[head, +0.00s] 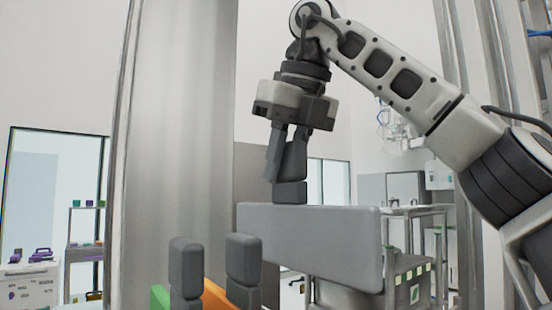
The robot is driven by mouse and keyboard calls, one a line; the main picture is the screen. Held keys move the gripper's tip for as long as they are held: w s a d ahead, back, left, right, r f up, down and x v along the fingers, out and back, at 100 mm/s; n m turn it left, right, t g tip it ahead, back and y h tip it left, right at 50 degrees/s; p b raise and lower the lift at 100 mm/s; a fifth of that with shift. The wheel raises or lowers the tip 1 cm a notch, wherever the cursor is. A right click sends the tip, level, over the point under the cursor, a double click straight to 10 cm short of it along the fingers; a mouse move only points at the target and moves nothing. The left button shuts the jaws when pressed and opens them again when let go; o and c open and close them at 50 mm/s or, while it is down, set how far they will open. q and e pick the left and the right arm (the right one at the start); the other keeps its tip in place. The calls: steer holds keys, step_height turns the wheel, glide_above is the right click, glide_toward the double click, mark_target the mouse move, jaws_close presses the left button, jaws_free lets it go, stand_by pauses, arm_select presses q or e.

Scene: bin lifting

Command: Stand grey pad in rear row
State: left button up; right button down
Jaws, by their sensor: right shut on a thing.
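The grey pad (310,240) is a flat, broad slab with rounded corners, right of the picture's middle. A dark grey block (290,192) stands up from its top edge. My right gripper (285,172) comes down from above and is shut on the grey pad at this block. The pad looks upright, with its broad face towards me. Its lower left part is hidden behind another dark block. I cannot tell whether its bottom edge rests on anything. The rear row cannot be made out. My left gripper is not in view.
At the bottom edge, a green piece (159,296) and an orange piece (215,296) show beside two upright dark grey blocks, a left one (185,268) and a right one (243,265). A wide grey column (180,120) stands behind. Shelving (84,235) is far left.

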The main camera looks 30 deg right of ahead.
mark_target(286, 204)
steer(key=shift+s+f, duration=0.1)
steer(key=shift+f, duration=0.7)
steer(key=shift+d+f, duration=0.1)
steer(key=shift+f, duration=0.75)
steer(key=shift+f+b, duration=0.85)
steer(key=shift+f, duration=1.25)
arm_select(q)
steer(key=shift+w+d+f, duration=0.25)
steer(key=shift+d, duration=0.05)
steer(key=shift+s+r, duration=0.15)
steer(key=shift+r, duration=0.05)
arm_select(e)
steer(key=shift+w+r, duration=0.1)
steer(key=shift+w, duration=0.2)
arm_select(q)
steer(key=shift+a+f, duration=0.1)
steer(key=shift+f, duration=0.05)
